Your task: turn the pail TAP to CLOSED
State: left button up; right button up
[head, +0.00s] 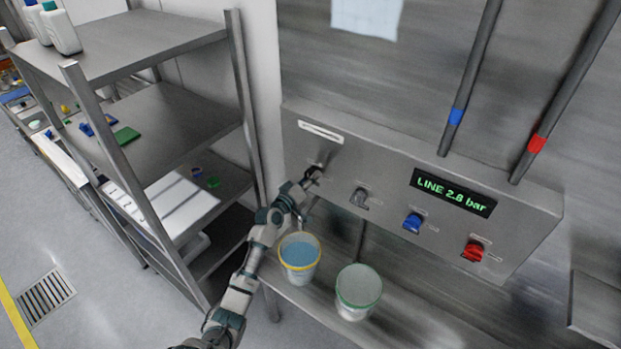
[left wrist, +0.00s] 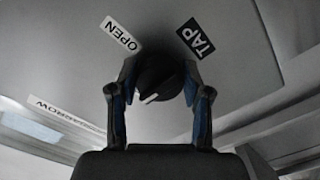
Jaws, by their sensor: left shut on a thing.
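The pail tap is a dark round knob (left wrist: 158,78) with a white pointer mark, on the grey panel. In the left wrist view an OPEN label (left wrist: 122,33) is at its upper left and a black TAP label (left wrist: 195,38) at its upper right. The white mark points to the lower left of that picture. My left gripper (left wrist: 160,88) is shut on the knob, one finger on each side. In the head view my left gripper (head: 312,176) reaches the panel's left end and hides most of the knob. No CLOSED label can be read. My right gripper is not in view.
A yellow-rimmed pail (head: 300,264) with blue liquid and a green-rimmed pail (head: 357,292) stand below the panel. Grey (head: 360,197), blue (head: 412,223) and red (head: 473,250) knobs are to the right on the panel. A metal shelf rack (head: 150,45) stands close on the left.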

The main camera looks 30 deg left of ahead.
pick_arm(q)
jog(key=shift+a+r, duration=0.15)
jog(key=shift+r, duration=0.05)
dwell(0.3)
jog(key=o, duration=0.9)
jog(key=shift+o, duration=1.3)
jog(key=shift+a+f, duration=0.1)
jog(key=shift+f, duration=0.05)
jog(key=s+a, duration=0.1)
jog(key=s, duration=1)
jog(key=shift+s+f, duration=0.15)
jog(key=shift+s, duration=0.25)
